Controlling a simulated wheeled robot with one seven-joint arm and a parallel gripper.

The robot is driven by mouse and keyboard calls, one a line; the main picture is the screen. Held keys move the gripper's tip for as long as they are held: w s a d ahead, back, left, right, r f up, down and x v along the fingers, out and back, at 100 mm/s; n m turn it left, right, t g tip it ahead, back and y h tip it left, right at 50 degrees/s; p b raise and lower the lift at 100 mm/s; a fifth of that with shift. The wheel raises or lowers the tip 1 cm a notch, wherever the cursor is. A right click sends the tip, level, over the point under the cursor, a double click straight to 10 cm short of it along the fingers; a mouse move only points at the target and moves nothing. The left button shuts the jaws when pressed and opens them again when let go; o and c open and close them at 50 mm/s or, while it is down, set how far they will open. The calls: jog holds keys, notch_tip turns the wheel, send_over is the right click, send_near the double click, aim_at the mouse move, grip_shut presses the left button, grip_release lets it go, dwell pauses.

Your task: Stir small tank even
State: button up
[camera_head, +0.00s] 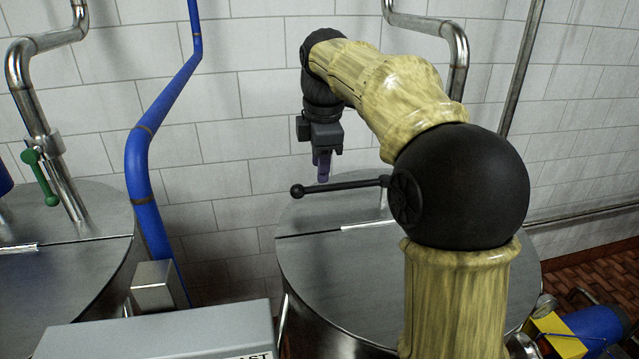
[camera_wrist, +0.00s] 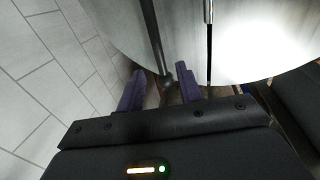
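The tank (camera_head: 330,285) is a round steel vessel with a flat lid, split by a dark seam, right of centre in the head view; its lid (camera_wrist: 115,15) fills the top of the wrist view. A black rod (camera_head: 345,186) with a ball end (camera_head: 297,191) reaches out over the lid; its other end is hidden behind my arm. My gripper (camera_head: 322,168) points down above the rod, near the ball end. In the wrist view its two purple fingers (camera_wrist: 160,85) are spread, with the rod's ball end (camera_wrist: 167,82) showing between them. Whether they touch it is unclear.
A second steel tank (camera_head: 50,290) with a green valve handle (camera_head: 40,177) stands at left. A blue pipe (camera_head: 140,165) rises between the tanks. A grey box (camera_head: 160,335) stands in front. A blue and yellow motor (camera_head: 590,328) is at lower right. A tiled wall is behind.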

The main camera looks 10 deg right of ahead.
aim_at(320, 188)
jog(key=f, duration=0.2)
jog(key=w+f, duration=0.1)
jog(key=f, duration=0.1)
jog(key=shift+f, duration=0.35)
grip_shut()
